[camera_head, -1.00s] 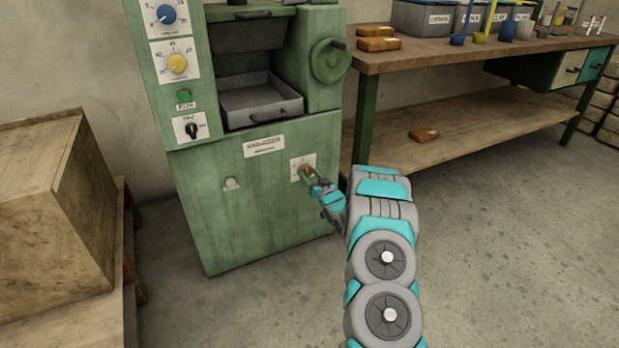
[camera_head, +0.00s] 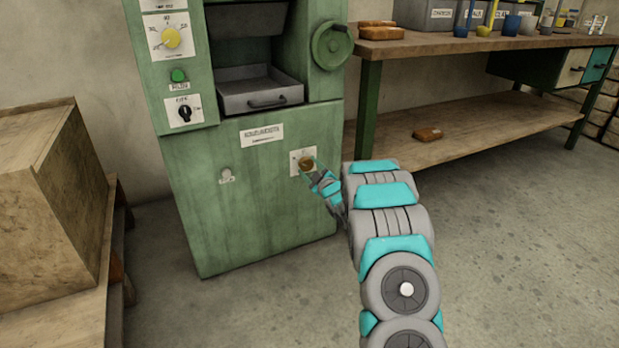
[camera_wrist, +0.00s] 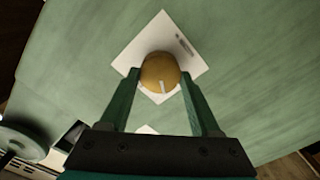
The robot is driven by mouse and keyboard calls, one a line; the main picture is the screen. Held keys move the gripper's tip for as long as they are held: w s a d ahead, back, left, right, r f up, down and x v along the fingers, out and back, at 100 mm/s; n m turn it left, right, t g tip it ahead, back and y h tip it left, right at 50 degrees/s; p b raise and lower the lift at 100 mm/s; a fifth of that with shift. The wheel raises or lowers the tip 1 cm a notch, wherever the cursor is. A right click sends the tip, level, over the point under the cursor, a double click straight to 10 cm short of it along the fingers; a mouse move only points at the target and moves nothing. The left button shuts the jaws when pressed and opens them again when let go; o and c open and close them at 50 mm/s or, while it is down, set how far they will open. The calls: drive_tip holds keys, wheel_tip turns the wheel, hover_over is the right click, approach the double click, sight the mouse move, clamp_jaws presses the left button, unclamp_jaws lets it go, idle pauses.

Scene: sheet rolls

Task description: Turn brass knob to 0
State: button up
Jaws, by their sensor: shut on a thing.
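The brass knob (camera_head: 306,163) is on a white plate (camera_head: 296,169) low on the right of the green machine's front. In the wrist view the round knob (camera_wrist: 160,72) shows a pale pointer mark near its lower edge, and the white plate (camera_wrist: 185,50) appears turned like a diamond. My gripper (camera_head: 312,170) is at the knob in the head view. In the wrist view my gripper (camera_wrist: 160,85) has one finger on each side of the knob, shut on it. The markings on the plate are too small to read.
The green machine (camera_head: 260,210) also carries a yellow knob (camera_head: 171,38), a green button (camera_head: 179,75), a black switch (camera_head: 184,112) and a handwheel (camera_head: 332,44). A workbench (camera_head: 420,46) stands at right, a wooden crate (camera_head: 40,200) at left. The floor in front is clear.

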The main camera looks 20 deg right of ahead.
drive_tip(key=n+b, duration=0.2)
drive_tip(key=n, duration=0.1)
drive_tip(key=shift+f+b, duration=0.2)
drive_tip(key=shift+b, duration=0.15)
drive_tip(key=n+b, duration=0.1)
drive_tip(key=n, duration=0.1)
drive_tip(key=shift+r+n, duration=0.1)
drive_tip(key=shift+n, duration=0.3)
drive_tip(key=n, duration=0.6)
drive_tip(key=shift+a, duration=0.1)
drive_tip(key=o, duration=1.4)
drive_tip(key=shift+s, duration=0.1)
